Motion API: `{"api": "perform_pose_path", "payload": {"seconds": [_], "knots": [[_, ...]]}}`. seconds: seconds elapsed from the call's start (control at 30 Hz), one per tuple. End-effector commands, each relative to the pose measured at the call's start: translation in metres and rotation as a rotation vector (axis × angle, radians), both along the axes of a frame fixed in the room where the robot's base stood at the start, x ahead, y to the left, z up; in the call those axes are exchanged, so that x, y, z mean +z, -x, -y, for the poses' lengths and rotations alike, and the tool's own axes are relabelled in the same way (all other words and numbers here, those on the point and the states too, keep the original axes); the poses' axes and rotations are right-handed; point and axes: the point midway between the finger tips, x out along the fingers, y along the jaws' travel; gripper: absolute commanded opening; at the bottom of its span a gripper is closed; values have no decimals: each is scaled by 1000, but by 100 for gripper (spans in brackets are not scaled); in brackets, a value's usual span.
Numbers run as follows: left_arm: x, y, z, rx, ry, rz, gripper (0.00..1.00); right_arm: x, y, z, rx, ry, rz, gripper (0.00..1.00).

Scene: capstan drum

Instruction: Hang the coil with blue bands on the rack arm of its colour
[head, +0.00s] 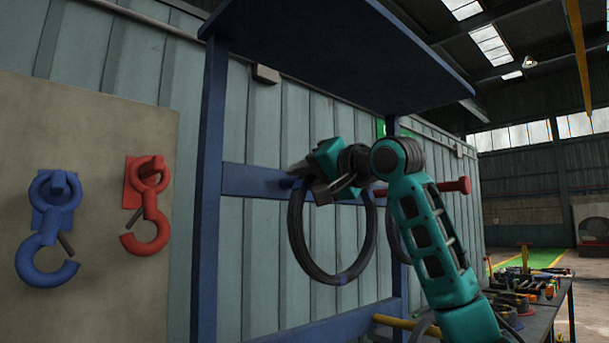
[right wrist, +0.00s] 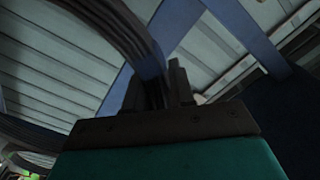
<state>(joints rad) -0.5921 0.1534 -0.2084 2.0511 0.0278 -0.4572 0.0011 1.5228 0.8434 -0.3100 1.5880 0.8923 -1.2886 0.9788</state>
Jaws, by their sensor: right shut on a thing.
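A dark coil (head: 295,228) hangs in my right gripper (head: 314,190), in front of the blue rack's crossbar. A blue band (head: 343,280) shows at the coil's bottom. In the right wrist view, the coil (right wrist: 107,25) runs between the fingers of the right gripper (right wrist: 157,92), with a blue band (right wrist: 148,66) close to them. A blue stub, perhaps the blue rack arm (head: 287,183), shows just left of the gripper, mostly hidden. I cannot tell whether the coil is around it or in front. My left gripper is not in view.
A red rack arm (head: 455,186) sticks out at right behind my right arm. A second dark coil (head: 393,238) is partly hidden there. A yellow arm (head: 398,322) is lower. Blue (head: 48,225) and red (head: 148,205) hooks are on the left board. A cluttered bench (head: 545,312) stands at right.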

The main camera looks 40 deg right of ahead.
Motion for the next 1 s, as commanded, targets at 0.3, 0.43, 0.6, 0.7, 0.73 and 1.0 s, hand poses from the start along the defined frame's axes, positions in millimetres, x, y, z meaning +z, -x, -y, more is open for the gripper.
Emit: {"api": "perform_pose_path", "payload": {"seconds": [0.3, 0.43, 0.6, 0.7, 0.73, 1.0], "knots": [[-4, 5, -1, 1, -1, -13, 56, 3, 2, 0, 0, 3, 10, 28], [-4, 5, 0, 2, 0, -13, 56, 2, 1, 0, 0, 1, 7, 41], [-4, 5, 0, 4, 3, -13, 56, 1, 1, 0, 0, 1, 4, 53], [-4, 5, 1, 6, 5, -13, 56, 0, 0, 0, 0, 1, 3, 53], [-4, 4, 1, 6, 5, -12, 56, 0, 0, 0, 0, 1, 3, 53], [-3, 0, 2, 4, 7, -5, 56, -2, 17, 2, -1, 0, 1, 53]]}}
